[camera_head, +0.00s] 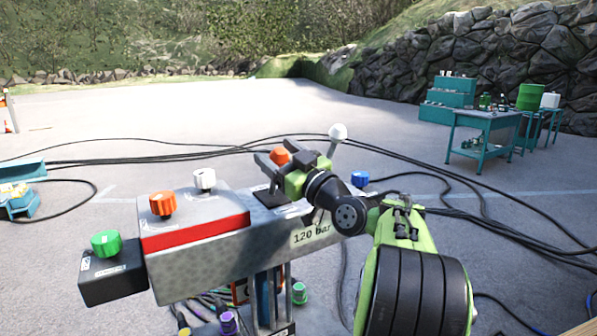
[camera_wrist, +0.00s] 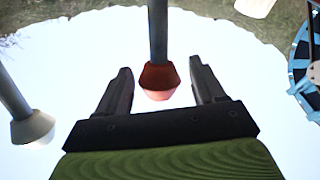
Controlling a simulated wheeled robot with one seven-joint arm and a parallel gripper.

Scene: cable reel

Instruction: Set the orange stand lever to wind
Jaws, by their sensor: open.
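An orange lever knob (camera_head: 280,157) shows at my gripper (camera_head: 279,160), near the middle of the head view. In the wrist view the orange knob (camera_wrist: 159,80) sits on a grey shaft (camera_wrist: 158,32) between the two fingers of my gripper (camera_wrist: 160,68). The fingers are open, with a visible gap on each side of the knob. The fingers and wrist partly cover this lever's base in the head view. The wind mark and the lever's setting cannot be read.
A white ball-topped lever (camera_head: 337,132) stands close to my gripper; a white knob (camera_wrist: 33,128) shows in the wrist view. The metal stand (camera_head: 200,272) also carries orange (camera_head: 162,204), white (camera_head: 204,179), green (camera_head: 106,243) and blue (camera_head: 359,177) knobs. Cables cross the ground behind.

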